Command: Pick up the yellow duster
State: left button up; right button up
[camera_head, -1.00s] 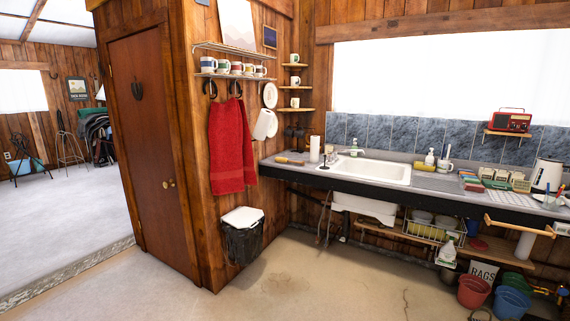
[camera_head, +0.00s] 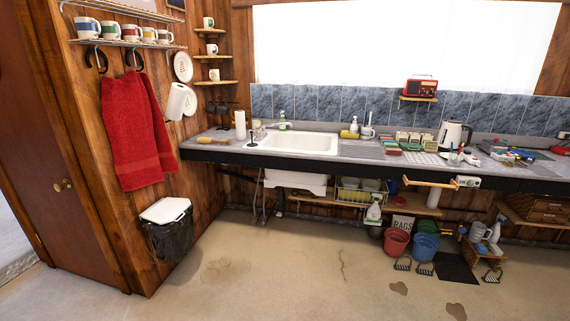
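A small yellow thing (camera_head: 349,134) lies on the counter just behind the right end of the sink, beside a white bottle (camera_head: 354,124). It may be the yellow duster, but it is too small to tell. More yellow shows in a rack (camera_head: 361,193) under the counter, and I cannot tell what it is. Neither of my grippers is in view.
The long counter (camera_head: 330,160) with a white sink (camera_head: 294,142) runs along the back wall. Red (camera_head: 396,242) and blue (camera_head: 425,245) buckets stand below. The floor in front is clear.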

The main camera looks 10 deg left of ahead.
aim_at(202, 140)
jog(key=i+u, duration=0.15)
jog(key=i, duration=0.65)
jog(key=i+u, duration=0.15)
jog(key=i, duration=0.7)
jog(key=i+l+u, duration=0.15)
jog(key=i, duration=0.65)
jog(key=i+u, duration=0.1)
jog(key=i, duration=1.35)
jog(key=u, duration=0.5)
